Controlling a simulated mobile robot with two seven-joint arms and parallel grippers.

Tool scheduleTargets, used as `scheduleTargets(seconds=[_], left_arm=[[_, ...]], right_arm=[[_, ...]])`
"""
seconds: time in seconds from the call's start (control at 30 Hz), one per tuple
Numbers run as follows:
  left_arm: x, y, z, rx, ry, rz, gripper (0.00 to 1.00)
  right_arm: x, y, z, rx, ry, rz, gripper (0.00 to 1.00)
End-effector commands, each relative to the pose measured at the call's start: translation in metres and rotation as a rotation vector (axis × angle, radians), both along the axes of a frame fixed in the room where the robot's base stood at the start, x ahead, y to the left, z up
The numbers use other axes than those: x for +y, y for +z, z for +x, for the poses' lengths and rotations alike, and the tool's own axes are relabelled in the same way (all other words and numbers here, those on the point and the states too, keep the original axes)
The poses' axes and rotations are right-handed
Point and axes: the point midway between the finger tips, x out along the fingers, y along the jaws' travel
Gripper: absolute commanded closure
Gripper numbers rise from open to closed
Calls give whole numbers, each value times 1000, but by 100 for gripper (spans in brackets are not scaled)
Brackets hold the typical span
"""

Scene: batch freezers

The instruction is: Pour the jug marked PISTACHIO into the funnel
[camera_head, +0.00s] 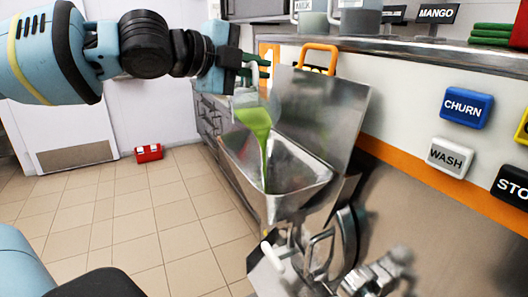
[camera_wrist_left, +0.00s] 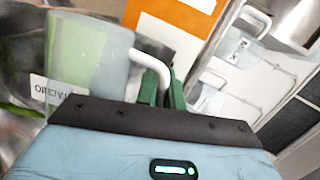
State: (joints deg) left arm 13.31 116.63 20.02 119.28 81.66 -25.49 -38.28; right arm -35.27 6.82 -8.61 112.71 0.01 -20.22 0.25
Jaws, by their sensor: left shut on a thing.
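My left gripper (camera_head: 257,68) reaches in from the left and is shut on the handle of a clear jug (camera_head: 246,97). The jug is tipped over the steel funnel (camera_head: 318,182), and green liquid (camera_head: 257,125) runs from it in a stream down into the funnel. In the left wrist view the jug (camera_wrist_left: 95,60) shows at the left with its white handle (camera_wrist_left: 152,62) between the green fingers (camera_wrist_left: 160,92). A white label (camera_wrist_left: 50,92) on it is only partly readable, its letters turned around. My right gripper is not in view.
The funnel's raised steel lid (camera_head: 325,105) stands behind it, with an orange handle (camera_head: 320,50). Buttons marked CHURN (camera_head: 466,107) and WASH (camera_head: 451,157) are on the front panel at right. More jugs (camera_head: 360,18) stand on the shelf above. A red box (camera_head: 148,153) lies on the floor.

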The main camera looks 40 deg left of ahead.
Motion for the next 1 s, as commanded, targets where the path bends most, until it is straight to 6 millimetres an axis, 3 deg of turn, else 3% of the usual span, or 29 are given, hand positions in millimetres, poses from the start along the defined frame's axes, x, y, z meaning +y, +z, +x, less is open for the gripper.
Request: scheduleTargets(seconds=[1.0], left_arm=[[-7,5,-4,-74,-1,98,100]], right_arm=[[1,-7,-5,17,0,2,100]])
